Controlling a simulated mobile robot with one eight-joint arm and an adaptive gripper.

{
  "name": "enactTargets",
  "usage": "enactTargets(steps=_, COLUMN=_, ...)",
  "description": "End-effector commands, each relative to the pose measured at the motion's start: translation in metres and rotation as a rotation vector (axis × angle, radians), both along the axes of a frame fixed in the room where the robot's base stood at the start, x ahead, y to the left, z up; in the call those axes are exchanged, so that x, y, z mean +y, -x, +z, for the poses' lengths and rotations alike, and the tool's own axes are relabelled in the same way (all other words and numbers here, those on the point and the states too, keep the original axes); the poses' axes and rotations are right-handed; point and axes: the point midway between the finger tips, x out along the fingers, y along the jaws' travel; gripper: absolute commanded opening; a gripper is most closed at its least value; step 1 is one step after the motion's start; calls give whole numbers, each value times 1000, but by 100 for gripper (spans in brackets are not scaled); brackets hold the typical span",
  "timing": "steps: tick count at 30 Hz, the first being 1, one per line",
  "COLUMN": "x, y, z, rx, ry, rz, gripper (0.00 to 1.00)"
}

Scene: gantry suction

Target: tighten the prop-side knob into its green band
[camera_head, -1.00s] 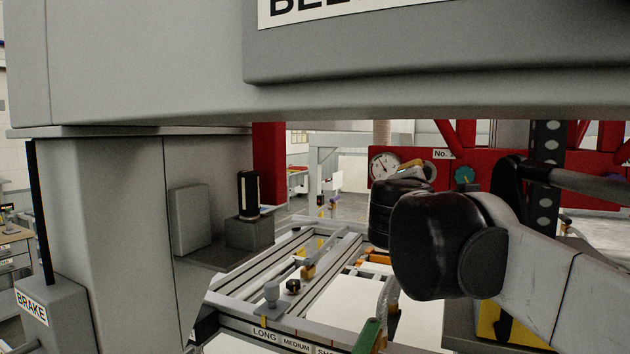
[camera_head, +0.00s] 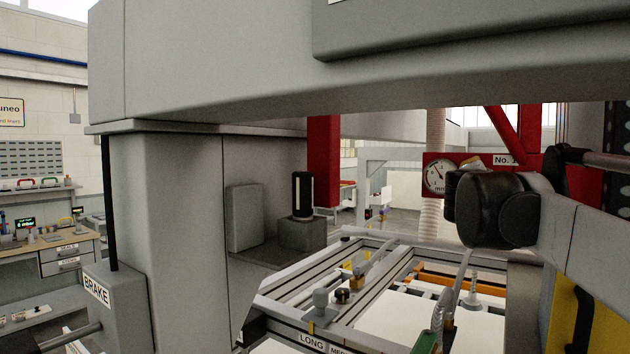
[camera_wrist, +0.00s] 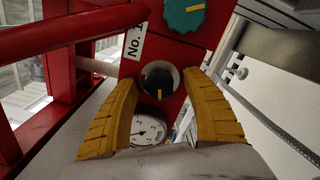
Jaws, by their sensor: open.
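In the wrist view a black knob with a yellow mark (camera_wrist: 154,88) sits in a round pale plate on a red panel (camera_wrist: 172,52). My gripper (camera_wrist: 163,76) is open, its ribbed yellow fingers on either side of that knob; I cannot tell whether they touch it. A teal knob with a yellow mark (camera_wrist: 186,12) is above. A white dial gauge (camera_wrist: 148,131) is below, partly covered by my gripper. I cannot tell which knob is the prop-side one, and no green band is clear. In the head view the gauge (camera_head: 435,177) shows; my arm hides both knobs.
Red frame bars (camera_wrist: 60,38) run at the left in the wrist view. In the head view a grey column with a brake box (camera_head: 98,290) stands left, and a slotted frame (camera_head: 292,310) lies low in front. A big grey beam (camera_head: 230,85) crosses overhead.

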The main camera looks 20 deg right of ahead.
Motion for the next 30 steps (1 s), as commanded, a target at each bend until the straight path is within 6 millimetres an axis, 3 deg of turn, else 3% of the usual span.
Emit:
enactTargets(steps=4, x=0, y=0, z=0, rx=0, ry=0, rz=0, gripper=57)
enactTargets(steps=5, x=0, y=0, z=0, rx=0, ry=0, rz=0, gripper=52)
enactTargets(steps=9, x=0, y=0, z=0, rx=0, ry=0, rz=0, gripper=9)
enactTargets(steps=10, x=0, y=0, z=0, rx=0, ry=0, rz=0, gripper=3)
enactTargets(steps=20, x=0, y=0, z=1, rx=-27, ry=-23, rz=0, gripper=3)
enactTargets(steps=30, x=0, y=0, z=3, rx=-185, ry=-159, rz=0, gripper=3)
